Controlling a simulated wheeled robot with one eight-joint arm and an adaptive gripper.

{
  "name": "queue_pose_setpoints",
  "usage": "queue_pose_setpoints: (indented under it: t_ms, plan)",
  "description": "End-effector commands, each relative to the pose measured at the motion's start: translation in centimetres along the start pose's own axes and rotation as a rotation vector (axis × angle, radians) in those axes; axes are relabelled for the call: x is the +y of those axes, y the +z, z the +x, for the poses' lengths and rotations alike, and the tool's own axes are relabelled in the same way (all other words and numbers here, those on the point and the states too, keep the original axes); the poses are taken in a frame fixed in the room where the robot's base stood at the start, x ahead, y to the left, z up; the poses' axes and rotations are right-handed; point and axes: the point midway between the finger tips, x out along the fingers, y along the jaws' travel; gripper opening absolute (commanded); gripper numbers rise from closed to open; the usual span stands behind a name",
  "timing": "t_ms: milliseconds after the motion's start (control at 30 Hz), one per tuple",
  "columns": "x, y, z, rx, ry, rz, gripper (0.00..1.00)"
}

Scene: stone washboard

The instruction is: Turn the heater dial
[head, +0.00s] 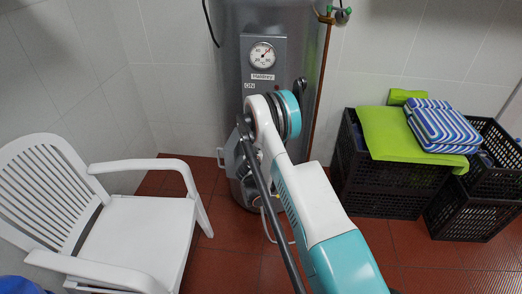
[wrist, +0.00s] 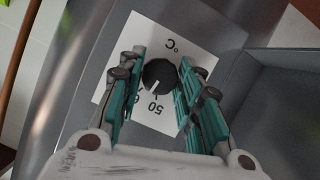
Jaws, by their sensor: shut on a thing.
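The heater dial (wrist: 159,73) is a small round black knob with a white pointer mark. It sits on a white plate (wrist: 184,44) printed with °C and 50, which appears upside down in the wrist view. My gripper (wrist: 156,84) has its teal-padded fingers on either side of the dial and is shut on it. The grey metal heater (head: 228,75) stands against the back wall in the head view. There my own arm hides the dial and most of the gripper.
A round gauge (head: 263,53) is on the heater's upper front. A white plastic chair (head: 140,225) stands at the left. Black crates (head: 385,190) with a green cloth (head: 385,130) and a striped cushion (head: 440,125) are at the right. A copper pipe (head: 321,85) runs beside the heater.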

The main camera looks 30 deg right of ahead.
Motion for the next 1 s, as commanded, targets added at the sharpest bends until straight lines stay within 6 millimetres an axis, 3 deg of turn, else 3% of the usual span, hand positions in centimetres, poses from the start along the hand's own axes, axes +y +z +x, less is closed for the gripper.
queue_pose_setpoints:
  t_ms: [200, 533, 567, 633, 1000]
  plan:
    - [0.22, 0.03, 0.01, -0.001, -0.085, 0.208, 0.09]
    - [0.13, 0.0, -0.03, 0.0, -0.099, 0.24, 0.09]
    - [0.13, 0.0, -0.03, 0.0, -0.099, 0.24, 0.35]
    - [0.13, 0.0, -0.02, 0.0, -0.099, 0.239, 0.51]
    - [0.19, -0.14, -0.06, 0.0, -0.098, 0.238, 0.52]
